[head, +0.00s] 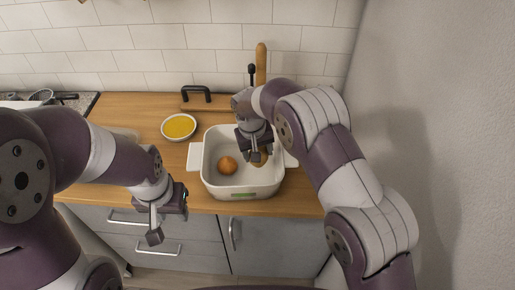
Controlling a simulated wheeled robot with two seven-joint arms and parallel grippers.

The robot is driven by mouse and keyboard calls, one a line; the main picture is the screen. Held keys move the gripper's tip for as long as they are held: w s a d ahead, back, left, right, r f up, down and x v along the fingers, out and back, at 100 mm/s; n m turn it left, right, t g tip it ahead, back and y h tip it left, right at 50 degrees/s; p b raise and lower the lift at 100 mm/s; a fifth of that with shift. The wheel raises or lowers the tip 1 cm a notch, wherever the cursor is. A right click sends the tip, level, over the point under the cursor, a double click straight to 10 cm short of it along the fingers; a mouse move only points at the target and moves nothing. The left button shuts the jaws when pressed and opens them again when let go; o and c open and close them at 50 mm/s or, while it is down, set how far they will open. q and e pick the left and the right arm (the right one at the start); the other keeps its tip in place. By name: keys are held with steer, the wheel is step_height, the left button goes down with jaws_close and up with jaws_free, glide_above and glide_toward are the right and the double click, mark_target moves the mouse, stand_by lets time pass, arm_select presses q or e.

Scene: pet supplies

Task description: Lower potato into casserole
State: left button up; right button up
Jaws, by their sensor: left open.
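The white casserole (240,192) stands on the wooden counter, open at the top. A round orange-brown item (227,165), perhaps an onion, lies on its floor at the left. My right gripper (256,157) points down inside the casserole's right half. It is shut on a tan potato (262,161), which is partly hidden by the fingers; whether the potato touches the casserole floor is unclear. My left gripper (166,222) is open and empty, in front of the counter edge, left of the casserole.
A white bowl of yellow contents (179,126) sits at the back left of the casserole. A board with a black handle (196,94) and a wooden-handled item (261,62) are behind. A wall (430,120) bounds the right side.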

steer(key=shift+f+b, duration=1.55)
steer(key=shift+f, duration=1.15)
stand_by(1.2)
steer(key=o, duration=1.2)
steer(key=shift+o, duration=0.2)
steer(key=r, duration=0.2)
steer(key=r+b, duration=0.1)
steer(key=r, duration=0.2)
steer(key=s+a+r, duration=0.1)
steer(key=r, duration=0.2)
steer(key=shift+r, duration=0.15)
steer(key=r+p, duration=0.2)
steer(key=r, duration=0.1)
steer(key=r+p, duration=0.1)
steer(key=shift+s+a+r, duration=0.15)
steer(key=shift+s+a, duration=0.05)
steer(key=shift+s, duration=0.15)
